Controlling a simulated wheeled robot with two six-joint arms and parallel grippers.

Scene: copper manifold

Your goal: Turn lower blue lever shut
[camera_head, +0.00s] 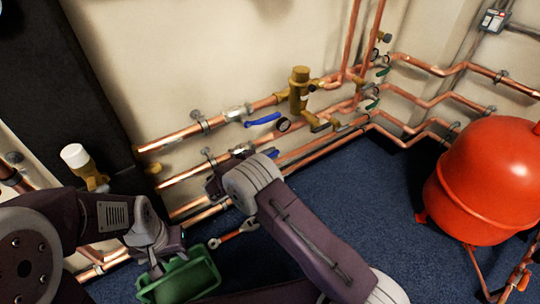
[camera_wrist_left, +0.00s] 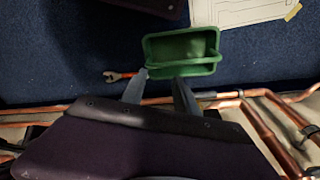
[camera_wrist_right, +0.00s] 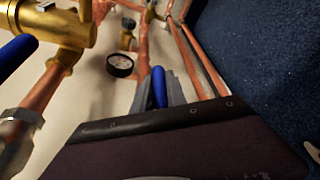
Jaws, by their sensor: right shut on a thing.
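The lower blue lever (camera_wrist_right: 159,87) stands between the fingers of my right gripper (camera_wrist_right: 160,98) in the right wrist view, and the gripper is shut on it. In the head view only a small blue part of this lever (camera_head: 272,154) shows beside my right wrist, on the middle copper pipe. The upper blue lever (camera_wrist_right: 16,56) is at the left of the right wrist view, apart from the gripper. My left gripper (camera_wrist_left: 160,90) is open, its fingers apart at the near edge of a green tray (camera_wrist_left: 182,52).
A gauge (camera_wrist_right: 120,65) is left of the gripped lever. A red-handled wrench (camera_head: 234,232) lies on the blue floor. A red tank (camera_head: 490,180) stands at the right. Brass valve (camera_head: 299,88) and copper pipes crowd the wall. The floor between tank and pipes is clear.

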